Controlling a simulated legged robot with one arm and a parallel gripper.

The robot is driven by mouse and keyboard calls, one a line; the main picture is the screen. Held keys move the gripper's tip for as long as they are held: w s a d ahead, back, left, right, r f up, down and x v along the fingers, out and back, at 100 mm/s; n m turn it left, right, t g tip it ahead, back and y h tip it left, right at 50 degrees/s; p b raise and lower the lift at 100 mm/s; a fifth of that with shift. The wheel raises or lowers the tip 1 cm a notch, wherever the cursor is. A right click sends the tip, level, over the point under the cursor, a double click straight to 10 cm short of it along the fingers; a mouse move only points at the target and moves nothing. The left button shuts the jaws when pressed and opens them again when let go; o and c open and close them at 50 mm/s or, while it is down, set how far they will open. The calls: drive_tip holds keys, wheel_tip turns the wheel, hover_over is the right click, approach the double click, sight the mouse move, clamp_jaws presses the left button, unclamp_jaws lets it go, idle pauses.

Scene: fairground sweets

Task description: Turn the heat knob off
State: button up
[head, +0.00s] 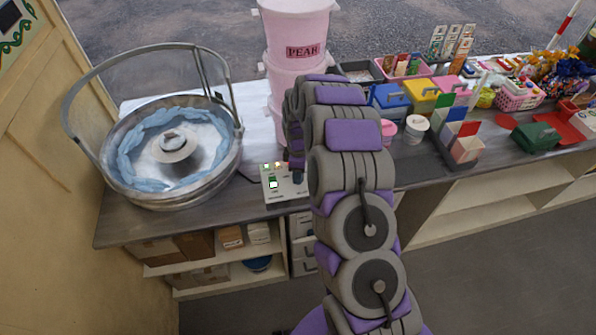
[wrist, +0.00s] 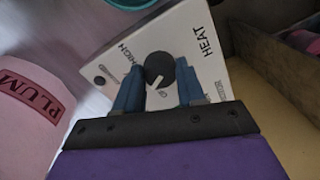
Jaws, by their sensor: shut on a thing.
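The heat knob (wrist: 160,67) is a round black knob with a white pointer line. It sits on a pale control panel (wrist: 205,55) printed HEAT, and the panel shows in the head view (head: 277,193) at the counter's front. My gripper (wrist: 158,76) has its two blue fingers on either side of the knob and is shut on it. In the wrist view the white pointer slants towards the lower left. In the head view my arm hides the knob and much of the gripper.
A round metal floss machine (head: 215,165) with blue floss stands left of the panel. Pink tubs (head: 296,35), one labelled PEAR, stand behind my gripper. Coloured boxes (head: 425,90) and a green box (head: 535,137) crowd the counter to the right. Shelves (head: 480,190) lie below.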

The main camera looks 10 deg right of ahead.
drive_tip(key=n, duration=0.6)
drive_tip(key=shift+p, duration=0.3)
drive_tip(key=shift+w+r, duration=0.1)
idle(0.3)
drive_tip(key=o, duration=1.1)
drive_tip(key=shift+c, duration=0.2)
wheel_tip(320, 180, up, 17)
drive_tip(key=p, duration=0.1)
drive_tip(key=shift+w+a+p, duration=0.2)
drive_tip(key=shift+w+p, duration=0.1)
drive_tip(key=shift+w, duration=0.1)
